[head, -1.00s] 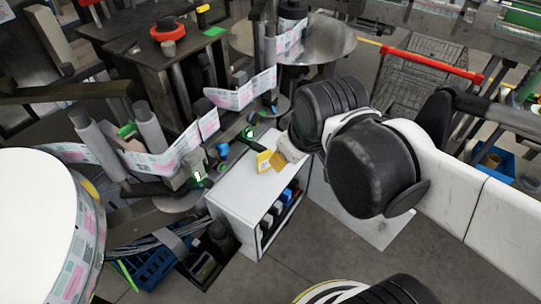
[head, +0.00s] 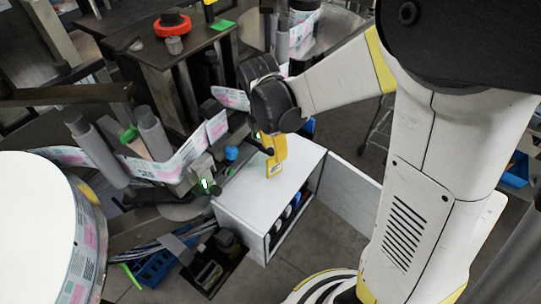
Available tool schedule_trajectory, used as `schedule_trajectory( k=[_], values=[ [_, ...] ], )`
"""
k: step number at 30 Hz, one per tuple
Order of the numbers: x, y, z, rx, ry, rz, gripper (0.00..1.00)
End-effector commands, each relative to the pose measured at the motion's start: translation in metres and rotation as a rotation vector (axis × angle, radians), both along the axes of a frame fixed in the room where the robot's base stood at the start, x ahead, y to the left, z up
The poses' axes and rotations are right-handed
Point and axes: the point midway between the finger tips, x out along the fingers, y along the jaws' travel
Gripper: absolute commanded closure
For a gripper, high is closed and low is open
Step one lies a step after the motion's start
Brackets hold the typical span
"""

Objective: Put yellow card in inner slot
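The yellow card (head: 275,169) is a small yellow patch with pale marks, low over the top of the white cabinet (head: 236,186). My gripper (head: 272,154) points down from the dark wrist joint, right at the card. Yellow parts of gripper and card run together, so I cannot tell whether the fingers are shut on the card or only beside it. I also cannot tell whether the card touches the cabinet top. I cannot pick out the inner slot.
The labeller with its printed web (head: 170,165) stands close on the left of the cabinet. A large white reel (head: 38,225) fills the lower left. The cabinet's open front holds several dark, white and blue items (head: 288,212). Floor (head: 315,240) is clear in front.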

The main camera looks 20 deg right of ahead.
Motion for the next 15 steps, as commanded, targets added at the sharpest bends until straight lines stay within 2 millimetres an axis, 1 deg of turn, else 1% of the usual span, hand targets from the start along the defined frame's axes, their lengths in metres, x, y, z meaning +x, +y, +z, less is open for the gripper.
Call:
schedule_trajectory(
  k=[5,9,12,15],
  values=[
    [0.002,-0.002,-0.016,0.0,-0.001,-0.002,0.63],
    [0.007,-0.004,-0.039,0.0,-0.001,-0.002,0.63],
    [0.008,-0.005,-0.052,0.0,-0.001,-0.003,0.63],
    [0.008,-0.006,-0.058,0.0,-0.001,-0.002,0.63]
  ],
)
